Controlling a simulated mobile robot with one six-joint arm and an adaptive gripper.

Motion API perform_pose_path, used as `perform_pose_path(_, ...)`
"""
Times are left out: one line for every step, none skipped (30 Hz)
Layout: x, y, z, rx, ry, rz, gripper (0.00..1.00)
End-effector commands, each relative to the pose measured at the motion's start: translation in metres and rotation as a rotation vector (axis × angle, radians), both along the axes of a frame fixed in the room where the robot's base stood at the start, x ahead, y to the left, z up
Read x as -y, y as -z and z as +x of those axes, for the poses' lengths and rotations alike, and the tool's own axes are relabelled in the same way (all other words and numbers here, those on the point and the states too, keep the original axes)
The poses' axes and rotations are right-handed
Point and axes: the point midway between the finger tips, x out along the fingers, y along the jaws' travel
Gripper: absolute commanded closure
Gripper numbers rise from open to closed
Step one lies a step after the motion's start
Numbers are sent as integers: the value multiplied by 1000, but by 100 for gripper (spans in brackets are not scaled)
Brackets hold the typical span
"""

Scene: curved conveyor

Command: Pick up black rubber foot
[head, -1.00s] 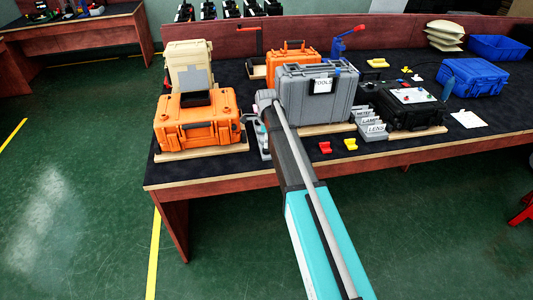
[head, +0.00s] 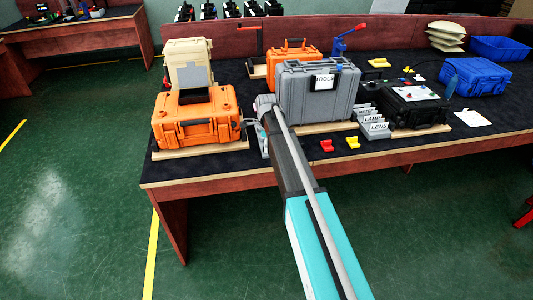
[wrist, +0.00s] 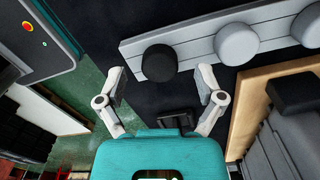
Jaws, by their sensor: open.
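The black rubber foot (wrist: 159,62) is a round, dark knob-like piece at the left end of a grey strip (wrist: 196,52) in the wrist view. My gripper (wrist: 162,74) is open, with one finger to the left of the foot and one to the right. The foot appears between and just beyond the fingertips, and no contact shows. The gap in depth cannot be told. In the head view my arm reaches to the bench between the orange case and the grey case; the foot cannot be made out there.
Grey round feet (wrist: 237,43) sit along the same strip, to the right. The orange case (head: 195,122) stands left of my arm and the grey TOOLS case (head: 318,100) right of it. Red (head: 327,146) and yellow (head: 353,143) blocks lie near the bench's front edge.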

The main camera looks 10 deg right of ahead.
Motion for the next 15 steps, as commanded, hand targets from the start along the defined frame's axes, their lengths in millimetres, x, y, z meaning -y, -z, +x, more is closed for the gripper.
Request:
perform_pose_path(0, 6, 0, 0, 0, 0, 13)
perform_pose_path(0, 8, 0, 0, 0, 0, 13)
perform_pose_path(0, 9, 0, 0, 0, 0, 13)
perform_pose_path(0, 10, 0, 0, 0, 0, 13)
perform_pose_path(0, 10, 0, 0, 0, 0, 13)
perform_pose_path(0, 11, 0, 0, 0, 0, 13)
perform_pose_path(0, 11, 0, 0, 0, 0, 13)
perform_pose_path(1, 11, 0, 0, 1, 0, 13)
perform_pose_path(1, 11, 0, 0, 1, 0, 13)
perform_pose_path(1, 11, 0, 0, 1, 0, 13)
perform_pose_path(1, 10, 0, 0, 1, 0, 13)
perform_pose_path(1, 10, 0, 0, 1, 0, 13)
perform_pose_path(1, 10, 0, 0, 1, 0, 13)
perform_pose_path(1, 10, 0, 0, 1, 0, 13)
perform_pose_path(1, 10, 0, 0, 1, 0, 13)
